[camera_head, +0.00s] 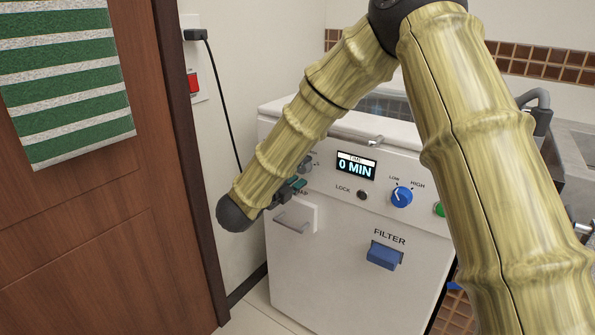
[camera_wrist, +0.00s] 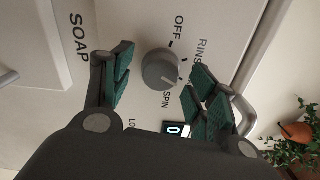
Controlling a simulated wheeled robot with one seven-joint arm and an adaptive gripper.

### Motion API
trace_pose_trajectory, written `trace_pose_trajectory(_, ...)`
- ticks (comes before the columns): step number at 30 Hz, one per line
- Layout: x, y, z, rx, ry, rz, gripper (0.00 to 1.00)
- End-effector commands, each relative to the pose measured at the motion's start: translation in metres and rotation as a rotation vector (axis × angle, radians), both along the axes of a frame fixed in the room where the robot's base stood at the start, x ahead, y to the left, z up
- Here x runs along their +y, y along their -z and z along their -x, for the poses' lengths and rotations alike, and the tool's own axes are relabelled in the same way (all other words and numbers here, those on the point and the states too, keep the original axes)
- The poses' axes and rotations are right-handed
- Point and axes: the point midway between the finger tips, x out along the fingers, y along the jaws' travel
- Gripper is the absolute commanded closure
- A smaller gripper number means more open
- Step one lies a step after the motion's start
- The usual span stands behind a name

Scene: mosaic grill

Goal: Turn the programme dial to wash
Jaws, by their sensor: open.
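The programme dial (camera_wrist: 161,69) is a round grey knob on the white machine's front panel. OFF, RINSE and SPIN are printed around it; I see no WASH label, and its pointer is too small to read surely. In the head view the dial (camera_head: 305,163) is partly hidden by my arm. My gripper (camera_wrist: 158,88) is open, with green-padded fingers on either side of the dial in the wrist view. I cannot tell whether they touch it. In the head view my gripper (camera_head: 294,189) is close to the panel, partly hidden.
The white machine (camera_head: 340,290) has a 0 MIN display (camera_head: 355,166), LOCK button (camera_head: 362,195), blue LOW/HIGH knob (camera_head: 402,197), green button (camera_head: 439,209) and blue FILTER handle (camera_head: 384,256). The soap drawer (camera_head: 293,219) sits just below my gripper. A wooden door (camera_head: 90,220) is at left.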

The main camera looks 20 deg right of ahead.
Motion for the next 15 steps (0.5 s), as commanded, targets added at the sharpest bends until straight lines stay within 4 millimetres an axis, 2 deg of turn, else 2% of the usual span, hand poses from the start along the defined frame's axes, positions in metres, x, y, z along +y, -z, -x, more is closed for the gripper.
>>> trace_pose_trajectory(5, 0.017, 0.000, 0.013, 0.000, -0.003, 0.001, 0.41)
trace_pose_trajectory(15, 0.066, 0.000, 0.050, 0.001, -0.003, 0.002, 0.41)
